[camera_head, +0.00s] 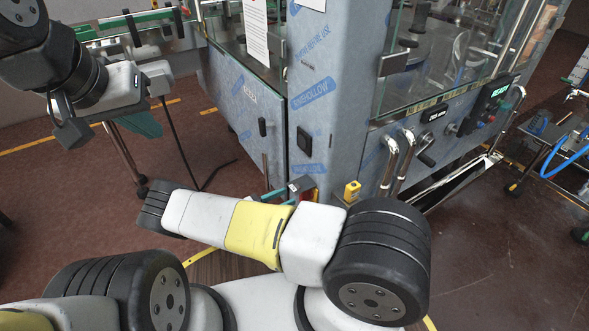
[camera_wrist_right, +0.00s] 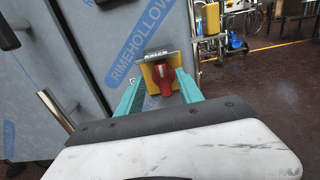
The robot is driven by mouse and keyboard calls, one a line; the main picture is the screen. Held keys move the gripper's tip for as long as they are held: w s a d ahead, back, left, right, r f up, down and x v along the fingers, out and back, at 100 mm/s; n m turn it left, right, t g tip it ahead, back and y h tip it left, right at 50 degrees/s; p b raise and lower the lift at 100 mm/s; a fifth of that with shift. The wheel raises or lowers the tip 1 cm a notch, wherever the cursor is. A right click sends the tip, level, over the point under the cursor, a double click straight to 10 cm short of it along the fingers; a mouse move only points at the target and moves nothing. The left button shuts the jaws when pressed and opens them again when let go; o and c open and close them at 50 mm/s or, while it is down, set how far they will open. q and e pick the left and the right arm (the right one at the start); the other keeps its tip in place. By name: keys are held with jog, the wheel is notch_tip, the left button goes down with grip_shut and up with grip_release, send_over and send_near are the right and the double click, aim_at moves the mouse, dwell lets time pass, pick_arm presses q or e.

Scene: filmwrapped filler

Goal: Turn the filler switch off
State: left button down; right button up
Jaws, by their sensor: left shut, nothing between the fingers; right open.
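The filler switch is a red rotary knob (camera_wrist_right: 165,80) on a yellow plate (camera_wrist_right: 148,74) under a grey labelled cover. It is on the filler's blue-film-wrapped cabinet. My right gripper (camera_wrist_right: 160,77) is open, with one teal finger on each side of the knob in the right wrist view; I cannot tell whether they touch it. In the head view, the switch housing (camera_head: 301,184) is partly hidden by my right arm. My left gripper (camera_head: 143,124) is shut and empty at the upper left, away from the switch.
The wrapped cabinet (camera_head: 245,105) stands close behind the switch. Bent metal handles (camera_head: 398,155) and a lit control panel (camera_head: 490,105) are to its right. A cart with blue hose (camera_head: 570,145) is at far right. The brown floor is open at lower right.

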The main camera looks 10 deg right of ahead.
aim_at(304, 194)
jog(key=x, duration=0.7)
jog(key=shift+a, duration=0.1)
grip_shut()
